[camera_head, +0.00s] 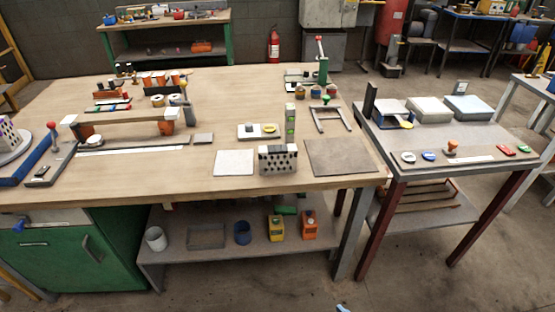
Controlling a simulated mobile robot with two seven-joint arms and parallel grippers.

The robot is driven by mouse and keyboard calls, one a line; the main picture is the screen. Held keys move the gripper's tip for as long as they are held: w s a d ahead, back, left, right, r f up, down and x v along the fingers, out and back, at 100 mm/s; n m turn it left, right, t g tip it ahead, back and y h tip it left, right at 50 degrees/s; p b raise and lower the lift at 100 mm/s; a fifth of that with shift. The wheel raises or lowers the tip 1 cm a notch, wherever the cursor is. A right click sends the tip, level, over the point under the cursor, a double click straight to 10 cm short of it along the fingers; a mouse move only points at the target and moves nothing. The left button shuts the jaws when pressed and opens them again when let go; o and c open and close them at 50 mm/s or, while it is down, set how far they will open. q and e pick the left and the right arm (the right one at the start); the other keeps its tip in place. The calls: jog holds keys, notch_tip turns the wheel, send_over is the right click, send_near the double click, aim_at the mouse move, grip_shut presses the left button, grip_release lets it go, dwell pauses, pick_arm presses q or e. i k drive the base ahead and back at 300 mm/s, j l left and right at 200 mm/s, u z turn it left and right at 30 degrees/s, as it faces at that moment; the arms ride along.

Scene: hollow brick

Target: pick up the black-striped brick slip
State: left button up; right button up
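I cannot pick out a black-striped brick slip with certainty at this size. A grey hollow brick (278,160) with dark holes in its front stands near the table's front edge, between a pale square plate (234,163) and a brown-grey square board (343,157). Orange-brown pieces with dark parts (162,80) stand at the back left of the wooden table (215,103); any stripes on them are too small to tell. A small flat grey-brown piece (204,138) lies left of the middle. Neither of my grippers shows clearly.
A long bridge-like fixture (125,118) and a blue tool (40,150) occupy the table's left. A side table (450,140) at right holds boxes and small items. The table's centre back is clear.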

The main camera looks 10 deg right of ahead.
aim_at(275, 158)
jog(key=l+u, duration=0.1)
jog(key=u, duration=0.4)
jog(key=l+u, duration=0.15)
jog(key=u, duration=0.3)
jog(key=l+u, duration=0.15)
jog(key=u, duration=0.35)
jog(key=k+l+u, duration=0.1)
jog(key=l+u, duration=0.15)
jog(key=k+l+u, duration=0.45)
jog(key=l, duration=0.2)
jog(key=k+l, duration=0.2)
jog(key=l, duration=0.15)
jog(key=k+l+u, duration=0.1)
jog(key=l, duration=0.25)
jog(key=i+l, duration=0.1)
jog(key=l, duration=0.15)
jog(key=i+l, duration=0.15)
jog(key=l, duration=0.15)
